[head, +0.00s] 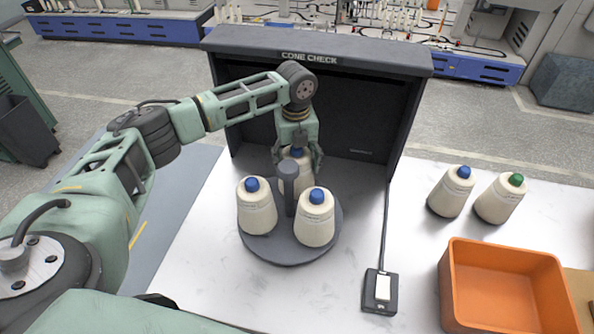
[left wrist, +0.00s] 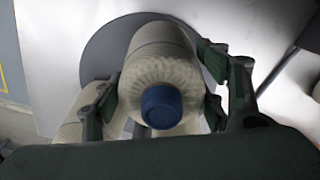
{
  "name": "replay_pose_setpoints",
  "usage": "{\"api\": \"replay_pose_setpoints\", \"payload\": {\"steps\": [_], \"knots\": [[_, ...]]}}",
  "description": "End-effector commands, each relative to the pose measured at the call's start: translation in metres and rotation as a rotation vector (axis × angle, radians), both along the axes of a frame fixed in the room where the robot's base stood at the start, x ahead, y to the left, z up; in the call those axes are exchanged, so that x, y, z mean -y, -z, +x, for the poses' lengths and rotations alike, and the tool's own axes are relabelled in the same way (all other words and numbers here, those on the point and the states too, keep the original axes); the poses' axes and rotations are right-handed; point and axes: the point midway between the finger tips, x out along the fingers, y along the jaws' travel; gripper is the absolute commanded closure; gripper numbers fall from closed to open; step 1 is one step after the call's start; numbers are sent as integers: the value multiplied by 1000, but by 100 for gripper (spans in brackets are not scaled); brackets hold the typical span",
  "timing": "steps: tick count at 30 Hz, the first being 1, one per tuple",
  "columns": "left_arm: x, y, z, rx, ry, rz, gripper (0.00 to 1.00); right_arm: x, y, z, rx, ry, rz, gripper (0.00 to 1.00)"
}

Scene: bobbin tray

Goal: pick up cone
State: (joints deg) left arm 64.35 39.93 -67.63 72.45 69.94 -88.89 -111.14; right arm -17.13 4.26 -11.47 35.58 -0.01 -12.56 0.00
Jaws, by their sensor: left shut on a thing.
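My left gripper (head: 298,160) comes down over the rear yarn cone (head: 301,176) on the round grey turntable (head: 285,250). Its fingers are shut on that cream cone, which has a blue tip; in the left wrist view the cone (left wrist: 160,70) sits between the two fingers (left wrist: 160,100). The post and the front cones partly hide its lower part in the head view, so I cannot tell whether it touches the turntable. Two more blue-tipped cones stand on the turntable, one at front left (head: 256,210) and one at front right (head: 314,221). My right gripper is not in view.
A dark grey post (head: 289,190) rises from the turntable's middle. A dark booth (head: 320,55) marked CONE CHECK stands behind. To the right are a blue-tipped cone (head: 450,195), a green-tipped cone (head: 499,200) and an orange bin (head: 508,252). A switch box (head: 381,291) sits at the front.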

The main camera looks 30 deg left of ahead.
Motion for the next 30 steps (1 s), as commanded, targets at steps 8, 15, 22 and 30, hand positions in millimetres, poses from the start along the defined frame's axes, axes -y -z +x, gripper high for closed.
{"api": "replay_pose_setpoints", "payload": {"steps": [8, 15, 22, 30], "knots": [[0, 1, -1, -3, 0, 2, 70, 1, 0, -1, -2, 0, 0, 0], [-1, 0, 0, -1, 0, 1, 72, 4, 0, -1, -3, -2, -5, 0], [0, -11, 1, 3, 0, 0, 72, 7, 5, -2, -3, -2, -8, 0], [0, -50, 1, 4, 1, -2, 72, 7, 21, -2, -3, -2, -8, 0]]}}
